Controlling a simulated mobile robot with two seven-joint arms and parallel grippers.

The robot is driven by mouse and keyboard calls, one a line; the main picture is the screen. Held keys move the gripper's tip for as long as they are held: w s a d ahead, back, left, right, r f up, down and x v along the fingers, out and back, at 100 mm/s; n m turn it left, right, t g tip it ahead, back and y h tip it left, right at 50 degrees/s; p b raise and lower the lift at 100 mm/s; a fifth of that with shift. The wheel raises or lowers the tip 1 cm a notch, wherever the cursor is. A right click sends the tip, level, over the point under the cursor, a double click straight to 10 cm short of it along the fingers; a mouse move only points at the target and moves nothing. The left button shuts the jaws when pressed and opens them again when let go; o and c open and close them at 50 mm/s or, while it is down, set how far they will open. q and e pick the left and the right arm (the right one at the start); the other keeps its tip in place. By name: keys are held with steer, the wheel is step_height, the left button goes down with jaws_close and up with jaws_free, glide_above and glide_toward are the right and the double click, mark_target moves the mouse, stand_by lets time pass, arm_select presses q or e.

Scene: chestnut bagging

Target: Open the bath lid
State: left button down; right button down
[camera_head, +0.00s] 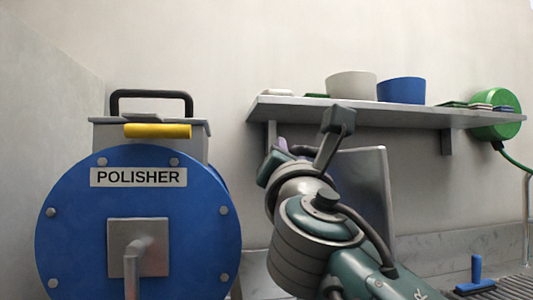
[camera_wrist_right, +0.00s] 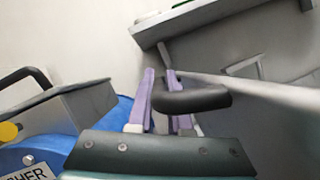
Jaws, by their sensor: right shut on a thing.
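The bath lid (camera_head: 366,180) is a flat grey panel standing steeply raised behind my right arm, below the shelf in the head view. Its lower part is hidden by the arm. In the right wrist view, a dark rounded handle (camera_wrist_right: 200,99) lies across the purple fingers of my right gripper (camera_wrist_right: 161,84), and the gripper is shut on it. A pale edge, likely the lid's, runs right from there. In the head view, my right gripper (camera_head: 300,153) is mostly hidden by its own wrist. My left gripper is not in view.
A blue polisher (camera_head: 75,225) with a yellow grip (camera_head: 157,131) stands close on the left. A wall shelf (camera_head: 395,114) above holds a white bowl (camera_head: 351,86) and a blue bowl (camera_head: 401,91). A green round container (camera_head: 505,127) hangs at right.

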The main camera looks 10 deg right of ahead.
steer(key=shift+f, duration=0.15)
steer(key=c, duration=1.1)
jaws_free()
steer(key=v, duration=0.9)
steer(key=shift+s+f+b, duration=0.1)
steer(key=shift+s+b, duration=0.3)
